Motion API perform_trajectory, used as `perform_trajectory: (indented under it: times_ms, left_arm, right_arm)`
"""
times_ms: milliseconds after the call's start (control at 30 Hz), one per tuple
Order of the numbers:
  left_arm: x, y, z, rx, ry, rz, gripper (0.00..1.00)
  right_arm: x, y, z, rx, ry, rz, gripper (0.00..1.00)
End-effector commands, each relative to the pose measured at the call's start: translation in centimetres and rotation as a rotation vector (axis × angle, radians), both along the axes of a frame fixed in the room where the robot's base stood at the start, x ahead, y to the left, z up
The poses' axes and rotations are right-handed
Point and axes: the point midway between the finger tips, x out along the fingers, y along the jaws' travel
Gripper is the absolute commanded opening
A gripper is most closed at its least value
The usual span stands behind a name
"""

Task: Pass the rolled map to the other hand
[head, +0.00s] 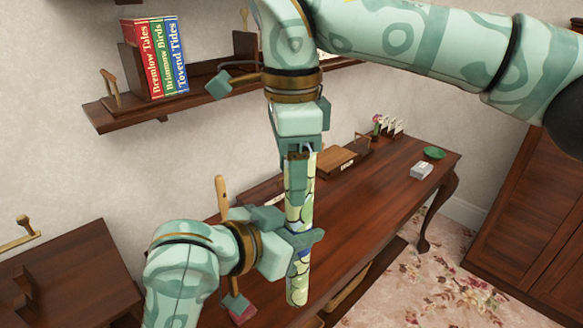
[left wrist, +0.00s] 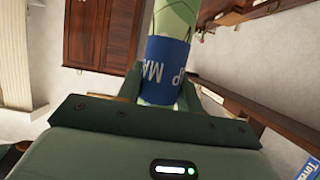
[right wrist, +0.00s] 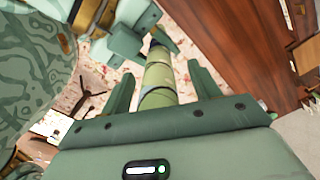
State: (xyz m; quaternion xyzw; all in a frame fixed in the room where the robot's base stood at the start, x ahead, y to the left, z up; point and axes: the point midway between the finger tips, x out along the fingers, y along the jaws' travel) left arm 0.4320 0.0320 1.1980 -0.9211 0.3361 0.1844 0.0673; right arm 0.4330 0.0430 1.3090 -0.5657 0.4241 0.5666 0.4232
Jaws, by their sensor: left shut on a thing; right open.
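The rolled map (head: 299,205) is a pale green and yellow patterned tube with a blue band, held nearly upright above the desk. My left gripper (head: 305,244) is shut on it around its middle. In the left wrist view the map (left wrist: 172,58) shows its blue band with white lettering between the fingers. My right gripper (head: 301,155) points down at the map's upper end and is open. In the right wrist view the map (right wrist: 158,82) lies between the spread fingers (right wrist: 164,88), with a gap on both sides.
The dark wooden desk (head: 385,190) runs below, bearing a green dish (head: 434,153), a white block (head: 421,170) and a wooden box (head: 335,160). A wall shelf (head: 120,118) with three books (head: 165,58) is at upper left. A dark cabinet (head: 535,190) stands right.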

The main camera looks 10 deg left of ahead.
Motion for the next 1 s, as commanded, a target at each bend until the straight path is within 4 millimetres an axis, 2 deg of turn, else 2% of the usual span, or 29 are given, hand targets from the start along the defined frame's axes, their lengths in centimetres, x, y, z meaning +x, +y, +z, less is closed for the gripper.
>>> perform_trajectory:
  times_ms: [300,500,567,600,667,700,1000]
  left_arm:
    - [0.0,-0.01,0.12,-0.002,-0.002,0.0,0.1]
    - [-0.03,-0.05,0.19,-0.003,-0.004,-0.001,0.1]
    - [-0.05,-0.08,0.21,-0.004,-0.005,-0.002,0.1]
    - [-0.06,-0.09,0.23,-0.005,-0.005,-0.003,0.42]
    - [-0.05,-0.08,0.21,-0.004,-0.004,-0.003,0.58]
    - [-0.05,-0.08,0.19,-0.003,-0.004,-0.002,0.61]
    - [0.02,0.08,0.15,-0.004,0.005,-0.012,0.61]
  right_arm:
    - [-0.05,0.03,-0.36,-0.001,0.001,0.001,0.62]
    - [-0.04,0.03,-0.39,-0.001,0.001,0.002,0.1]
    - [-0.01,0.02,-0.4,-0.002,-0.001,0.002,0.1]
    - [0.02,0.02,-0.38,-0.001,-0.001,0.002,0.1]
    - [0.03,0.01,-0.37,-0.002,-0.002,0.001,0.1]
    - [0.03,0.01,-0.36,-0.001,-0.001,0.001,0.1]
    - [0.0,0.01,-0.28,0.0,-0.001,0.001,0.1]
